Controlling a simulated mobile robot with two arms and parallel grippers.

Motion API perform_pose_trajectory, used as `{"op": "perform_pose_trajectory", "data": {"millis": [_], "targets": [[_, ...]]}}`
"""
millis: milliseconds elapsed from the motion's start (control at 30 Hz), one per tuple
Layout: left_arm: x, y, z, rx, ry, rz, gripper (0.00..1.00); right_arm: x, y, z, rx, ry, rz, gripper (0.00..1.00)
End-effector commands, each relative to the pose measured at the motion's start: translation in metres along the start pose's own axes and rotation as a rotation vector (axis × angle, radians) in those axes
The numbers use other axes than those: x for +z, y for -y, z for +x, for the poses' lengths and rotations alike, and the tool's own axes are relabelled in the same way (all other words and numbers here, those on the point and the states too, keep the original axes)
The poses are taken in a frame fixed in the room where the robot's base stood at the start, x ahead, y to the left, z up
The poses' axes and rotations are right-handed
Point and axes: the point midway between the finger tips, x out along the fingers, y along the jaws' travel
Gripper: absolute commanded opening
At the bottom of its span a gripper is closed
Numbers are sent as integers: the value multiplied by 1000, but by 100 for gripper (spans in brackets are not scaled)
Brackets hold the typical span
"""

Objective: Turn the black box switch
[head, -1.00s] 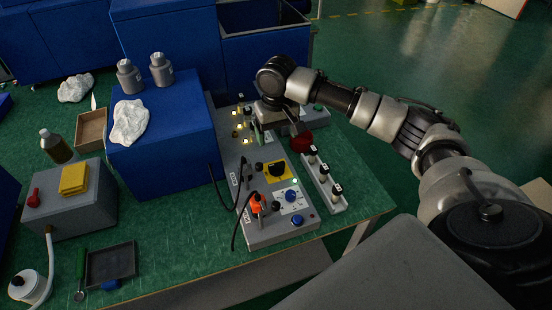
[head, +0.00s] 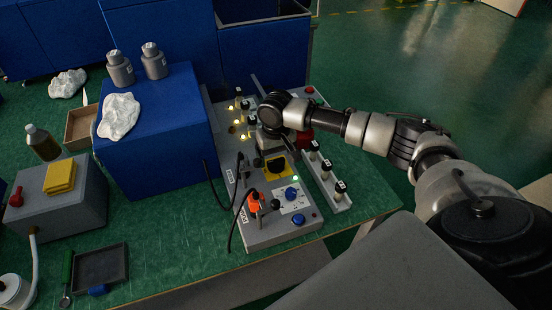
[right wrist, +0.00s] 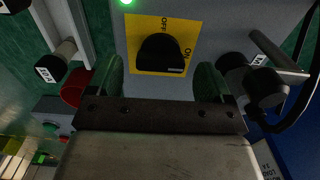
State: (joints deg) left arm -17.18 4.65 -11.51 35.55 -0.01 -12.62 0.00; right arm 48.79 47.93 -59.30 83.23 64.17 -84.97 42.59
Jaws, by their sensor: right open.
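The black switch (head: 276,165) is a rotary knob on a yellow plate (right wrist: 142,20) marked OFF and ON, on the grey control panel (head: 262,236). In the right wrist view the knob (right wrist: 160,53) sits ahead of the gap between my green-padded fingers, apart from both. Which mark it points at is unclear. My right gripper (head: 268,152) is open and empty, just behind and above the knob in the head view; its wrist hides part of the panel. My left gripper is out of view.
A red button (right wrist: 75,88) and a rail of labelled black-capped posts (head: 327,180) stand beside the panel. A blue box (head: 155,130) stands left.

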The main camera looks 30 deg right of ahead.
Motion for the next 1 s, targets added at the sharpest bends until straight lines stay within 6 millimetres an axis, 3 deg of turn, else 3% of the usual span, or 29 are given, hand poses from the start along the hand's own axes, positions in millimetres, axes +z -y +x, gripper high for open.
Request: {"op": "perform_pose_trajectory", "data": {"millis": [200, 467, 800, 1000], "targets": [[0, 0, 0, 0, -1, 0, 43, 0, 0, 17, 1, 1, 0, 81], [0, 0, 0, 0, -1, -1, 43, 0, 0, 18, 0, 0, 0, 81], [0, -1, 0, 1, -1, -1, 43, 0, 0, 17, 0, -1, 0, 32], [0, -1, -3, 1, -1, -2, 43, 0, 0, 16, 0, 0, -12, 32]]}}
